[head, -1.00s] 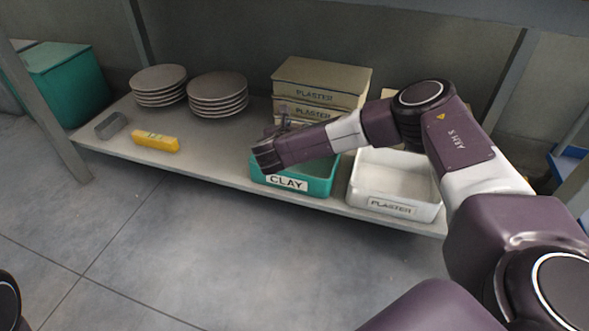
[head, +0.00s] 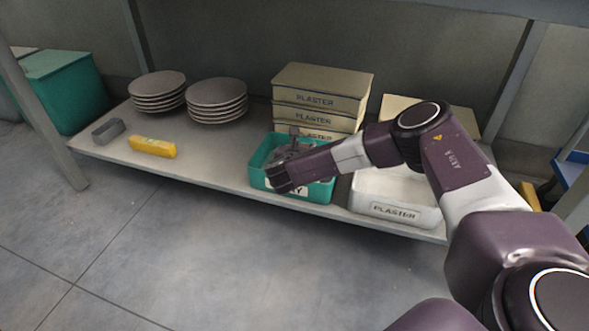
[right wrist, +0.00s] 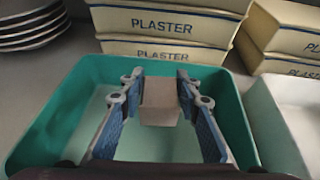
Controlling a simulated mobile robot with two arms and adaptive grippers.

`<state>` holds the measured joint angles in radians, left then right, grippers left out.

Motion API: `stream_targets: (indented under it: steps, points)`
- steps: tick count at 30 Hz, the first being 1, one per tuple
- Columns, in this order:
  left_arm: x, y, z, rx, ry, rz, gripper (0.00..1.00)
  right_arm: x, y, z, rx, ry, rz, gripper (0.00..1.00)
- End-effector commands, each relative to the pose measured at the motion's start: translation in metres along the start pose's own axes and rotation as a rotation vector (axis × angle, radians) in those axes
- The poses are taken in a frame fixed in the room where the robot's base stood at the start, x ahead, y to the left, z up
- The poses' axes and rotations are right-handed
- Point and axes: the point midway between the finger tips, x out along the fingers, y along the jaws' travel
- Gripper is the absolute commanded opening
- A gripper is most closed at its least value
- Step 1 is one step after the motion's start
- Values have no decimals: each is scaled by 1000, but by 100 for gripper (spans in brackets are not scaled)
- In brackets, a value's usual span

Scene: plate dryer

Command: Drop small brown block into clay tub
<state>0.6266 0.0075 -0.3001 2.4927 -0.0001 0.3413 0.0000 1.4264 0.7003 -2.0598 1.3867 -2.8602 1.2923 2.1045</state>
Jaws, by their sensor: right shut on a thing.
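The small brown block (right wrist: 160,104) is between the fingertips of my right gripper (right wrist: 158,88), which is shut on it. The teal clay tub (right wrist: 36,128) lies below and around the gripper in the right wrist view, and its visible floor looks empty. In the head view my right gripper (head: 291,147) is over the clay tub (head: 259,162), and my wrist covers most of its label. I cannot make out the block in the head view. My left gripper is not in view.
A white plaster tub (head: 395,213) stands just right of the clay tub. Stacked plaster boxes (head: 318,101) stand behind it. Plate stacks (head: 217,92), a yellow block (head: 152,147) and a grey holder (head: 108,131) are to the left on the shelf (head: 200,172).

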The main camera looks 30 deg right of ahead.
Motion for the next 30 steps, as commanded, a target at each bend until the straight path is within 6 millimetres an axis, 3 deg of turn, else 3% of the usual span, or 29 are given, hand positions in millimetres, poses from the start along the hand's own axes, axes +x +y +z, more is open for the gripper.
stream_targets:
  steps: [3,4,9,20,26,30]
  points:
    - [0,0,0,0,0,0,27,0,0,1,0,-1,0,2]
    - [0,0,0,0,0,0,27,0,0,1,0,-1,0,32]
    - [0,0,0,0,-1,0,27,0,0,1,0,-1,0,50]
    - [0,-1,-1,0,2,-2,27,-3,0,0,-1,1,1,51]
    - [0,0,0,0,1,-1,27,-24,1,0,0,2,3,51]
    - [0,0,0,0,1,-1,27,-50,2,0,1,3,4,51]
